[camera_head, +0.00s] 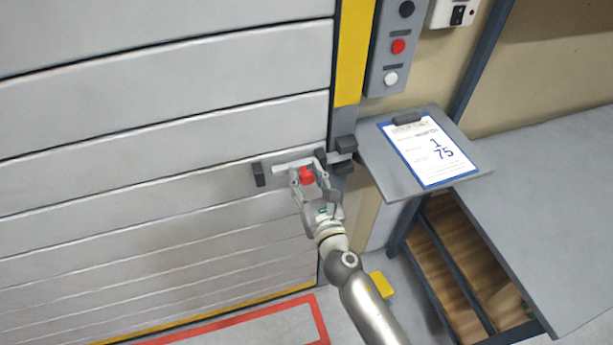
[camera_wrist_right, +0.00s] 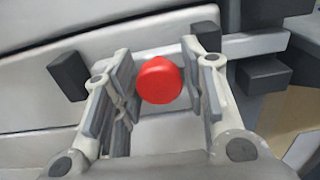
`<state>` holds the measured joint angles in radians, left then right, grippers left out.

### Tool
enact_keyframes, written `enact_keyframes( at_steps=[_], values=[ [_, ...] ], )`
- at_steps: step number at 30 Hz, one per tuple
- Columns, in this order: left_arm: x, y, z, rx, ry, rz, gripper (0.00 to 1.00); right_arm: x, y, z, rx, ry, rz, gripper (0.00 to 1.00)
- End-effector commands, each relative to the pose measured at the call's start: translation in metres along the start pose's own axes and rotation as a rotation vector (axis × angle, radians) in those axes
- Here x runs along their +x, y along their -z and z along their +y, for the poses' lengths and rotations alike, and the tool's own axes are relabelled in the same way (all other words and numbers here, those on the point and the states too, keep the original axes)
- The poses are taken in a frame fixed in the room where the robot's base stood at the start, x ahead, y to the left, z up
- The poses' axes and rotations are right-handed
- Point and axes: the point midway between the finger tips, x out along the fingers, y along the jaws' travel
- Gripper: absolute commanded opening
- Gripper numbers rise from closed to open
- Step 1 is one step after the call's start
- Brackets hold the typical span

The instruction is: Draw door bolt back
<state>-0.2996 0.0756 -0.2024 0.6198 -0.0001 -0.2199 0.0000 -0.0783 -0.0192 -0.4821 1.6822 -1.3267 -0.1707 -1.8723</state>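The door bolt (camera_head: 283,166) is a light grey bar on the slatted grey door (camera_head: 150,130), near the door's right edge. Its round red knob (camera_head: 306,176) faces me and shows large in the wrist view (camera_wrist_right: 159,80). A dark stop block (camera_head: 259,174) is left of the bolt, and dark keeper blocks (camera_head: 345,146) are at its right, by the door frame. My right gripper (camera_wrist_right: 158,75) is open, with one finger on each side of the knob. Slim gaps seem to show between pads and knob. My left gripper is out of view.
A control panel (camera_head: 391,60) with black, red and white buttons is above right of the bolt. A grey shelf (camera_head: 470,175) with a clipboard (camera_head: 428,150) juts out close to the right. A yellow block (camera_head: 382,285) lies low beside my right arm.

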Motion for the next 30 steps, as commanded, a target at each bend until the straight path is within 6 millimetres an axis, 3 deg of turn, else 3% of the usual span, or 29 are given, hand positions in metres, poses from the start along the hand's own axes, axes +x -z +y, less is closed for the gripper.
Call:
enact_keyframes(
  at_steps=[1, 8, 14, 24, 30],
  values=[
    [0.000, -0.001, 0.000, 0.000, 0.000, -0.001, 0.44, 0.000, 0.000, 0.000, 0.000, 0.000, 0.000, 0.28],
    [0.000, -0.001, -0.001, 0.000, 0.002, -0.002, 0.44, 0.000, 0.000, 0.000, 0.000, 0.000, 0.000, 0.00],
    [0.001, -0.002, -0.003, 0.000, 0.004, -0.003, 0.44, 0.000, 0.001, 0.002, 0.000, -0.001, 0.001, 0.00],
    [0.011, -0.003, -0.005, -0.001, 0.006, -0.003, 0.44, 0.000, 0.002, 0.049, 0.001, -0.002, 0.002, 0.00],
    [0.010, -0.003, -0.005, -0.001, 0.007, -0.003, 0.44, -0.001, 0.001, 0.049, -0.001, 0.001, 0.002, 0.00]
  ],
)
